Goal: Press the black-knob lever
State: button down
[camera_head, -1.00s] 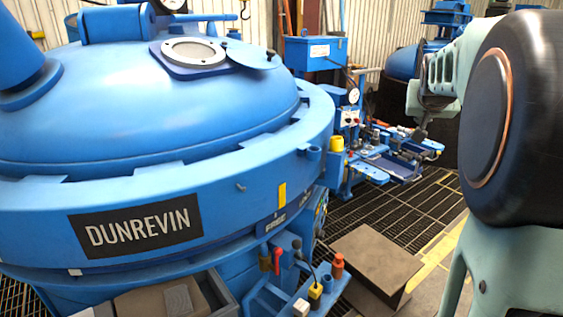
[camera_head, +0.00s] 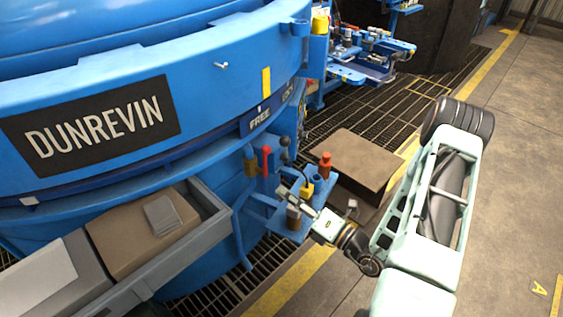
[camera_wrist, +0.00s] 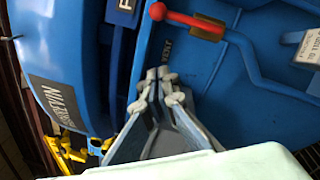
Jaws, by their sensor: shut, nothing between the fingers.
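The black-knob lever (camera_head: 285,143) stands on the blue side bracket of the furnace in the head view. Its thin rod slopes down to a yellow block (camera_head: 307,189). My gripper (camera_head: 283,191) is shut and empty, in front of and below the knob in the picture, beside the yellow block. Whether it touches anything there is unclear. In the wrist view the closed fingertips (camera_wrist: 158,74) point toward a blue panel marked VENT. The black knob does not show in the wrist view.
A red-handled lever (camera_head: 266,156) is left of the black knob and also shows in the wrist view (camera_wrist: 175,16) with a brass body. An orange-red fitting (camera_head: 326,166) stands to the right. A grey tray (camera_head: 215,225) with boxes is at left. A flat brown box (camera_head: 352,163) lies behind.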

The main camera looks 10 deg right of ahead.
jog(key=d+m+t+h, duration=0.1)
jog(key=m, duration=0.1)
jog(key=w+d+f+m+t+h, duration=0.1)
jog(key=d+m+h, duration=0.1)
jog(key=m, duration=0.1)
jog(key=d+m+t+h, duration=0.1)
jog(key=m+t+h, duration=0.1)
jog(key=shift+w+d+f+b, duration=0.15)
jog(key=shift+d+f+b, duration=0.1)
jog(key=shift+b, duration=0.1)
jog(key=shift+w, duration=0.1)
jog(key=w+d+b+x, duration=0.1)
jog(key=d+b+x, duration=0.1)
jog(key=x, duration=1)
jog(key=shift+w+d+r, duration=0.25)
jog(key=shift+d+r, duration=0.05)
jog(key=shift+r, duration=0.1)
jog(key=shift+r, duration=0.1)
